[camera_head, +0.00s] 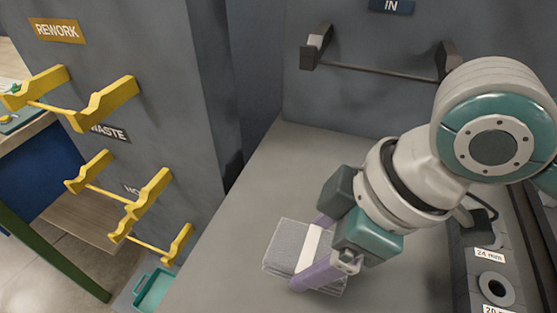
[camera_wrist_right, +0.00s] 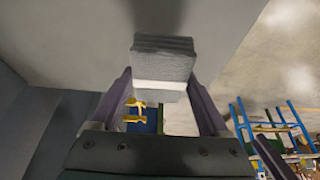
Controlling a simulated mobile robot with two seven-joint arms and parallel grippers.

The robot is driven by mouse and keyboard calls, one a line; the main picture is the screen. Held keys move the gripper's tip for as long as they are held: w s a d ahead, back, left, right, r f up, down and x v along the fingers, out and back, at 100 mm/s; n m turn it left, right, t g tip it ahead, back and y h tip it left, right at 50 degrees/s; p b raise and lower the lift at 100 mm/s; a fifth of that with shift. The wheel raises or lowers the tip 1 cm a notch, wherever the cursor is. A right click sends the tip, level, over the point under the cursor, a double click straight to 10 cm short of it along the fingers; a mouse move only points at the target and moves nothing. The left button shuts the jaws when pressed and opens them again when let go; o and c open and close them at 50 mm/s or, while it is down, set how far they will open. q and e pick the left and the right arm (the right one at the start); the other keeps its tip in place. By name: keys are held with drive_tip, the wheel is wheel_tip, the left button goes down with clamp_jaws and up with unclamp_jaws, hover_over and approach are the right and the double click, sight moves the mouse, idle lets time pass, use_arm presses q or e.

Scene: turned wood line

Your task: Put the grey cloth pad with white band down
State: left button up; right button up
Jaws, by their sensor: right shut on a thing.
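The grey cloth pad with a white band (camera_head: 283,244) is a folded, layered block in the lower middle of the head view. My right gripper (camera_head: 312,252) is shut on it, with one purple finger on each side near the white band. In the right wrist view the pad (camera_wrist_right: 165,62) sits between the fingertips, its band facing the camera. The pad is over the grey worktop (camera_head: 270,190). I cannot tell whether it touches the worktop or hangs just above it. My left gripper is not in view.
A dark rail (camera_head: 380,70) on brackets is on the wall under the IN sign (camera_head: 391,6). Yellow brackets (camera_head: 105,105) are on the left panel by the REWORK and WASTE signs. A teal tray (camera_head: 153,290) is low left. Labelled round holes (camera_head: 496,287) are at right. Worktop around the pad is clear.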

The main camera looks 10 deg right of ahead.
drive_tip(key=shift+f+b, duration=0.5)
drive_tip(key=shift+f, duration=2.15)
drive_tip(key=shift+f, duration=0.1)
drive_tip(key=o, duration=1.2)
drive_tip(key=shift+c, duration=0.2)
